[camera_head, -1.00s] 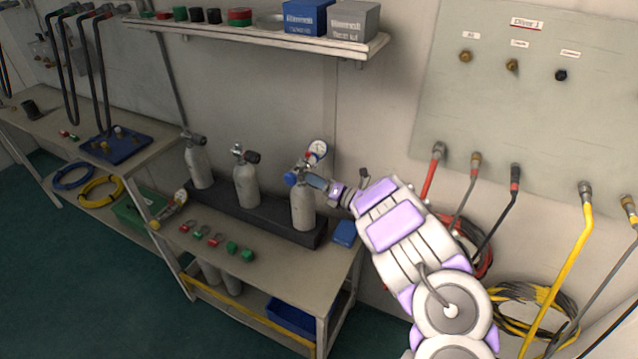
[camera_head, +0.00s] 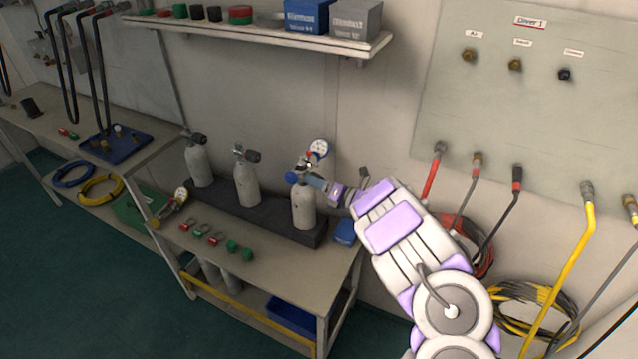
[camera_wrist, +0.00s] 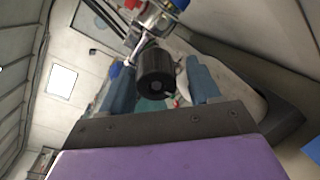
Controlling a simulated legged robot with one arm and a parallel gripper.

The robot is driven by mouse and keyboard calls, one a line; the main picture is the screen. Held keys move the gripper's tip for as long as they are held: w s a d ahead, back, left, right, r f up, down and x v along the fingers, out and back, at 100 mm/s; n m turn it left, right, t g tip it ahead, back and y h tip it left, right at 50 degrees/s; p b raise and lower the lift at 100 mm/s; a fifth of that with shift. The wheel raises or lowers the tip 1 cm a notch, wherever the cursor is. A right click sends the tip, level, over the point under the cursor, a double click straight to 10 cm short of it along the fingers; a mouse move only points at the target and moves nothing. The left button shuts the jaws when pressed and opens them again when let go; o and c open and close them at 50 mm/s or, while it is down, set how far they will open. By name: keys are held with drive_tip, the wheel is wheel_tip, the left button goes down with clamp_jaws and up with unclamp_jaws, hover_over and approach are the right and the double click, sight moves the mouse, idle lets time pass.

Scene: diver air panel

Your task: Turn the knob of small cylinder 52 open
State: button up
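Three small grey cylinders stand in a dark rack on the bench; their numbers are too small to read. My gripper (camera_head: 316,181) is at the valve of the right cylinder (camera_head: 303,209), which carries a gauge (camera_head: 319,147) and a blue part. In the wrist view, a black knob (camera_wrist: 156,75) sits between the two blue fingers of my gripper (camera_wrist: 162,82). Gaps show on both sides of the knob, so the fingers are around it but apart from it. The middle cylinder (camera_head: 246,184) and left cylinder (camera_head: 199,164) have black knobs.
The rack (camera_head: 260,211) stands on the bench (camera_head: 285,270). Red and green fittings (camera_head: 214,239) lie in front. A blue box (camera_head: 345,232) is right of the rack. A shelf (camera_head: 260,37) hangs above. Hoses (camera_head: 430,178) hang from the wall panel (camera_head: 540,120) at right.

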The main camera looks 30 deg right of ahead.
drive_tip(key=shift+o, duration=0.5)
drive_tip(key=shift+r, duration=0.15)
drive_tip(key=shift+s, duration=0.15)
drive_tip(key=shift+s+d, duration=0.2)
drive_tip(key=shift+s, duration=0.05)
drive_tip(key=f+p+v, duration=0.1)
drive_tip(key=v, duration=1.5)
drive_tip(key=shift+s+r, duration=0.3)
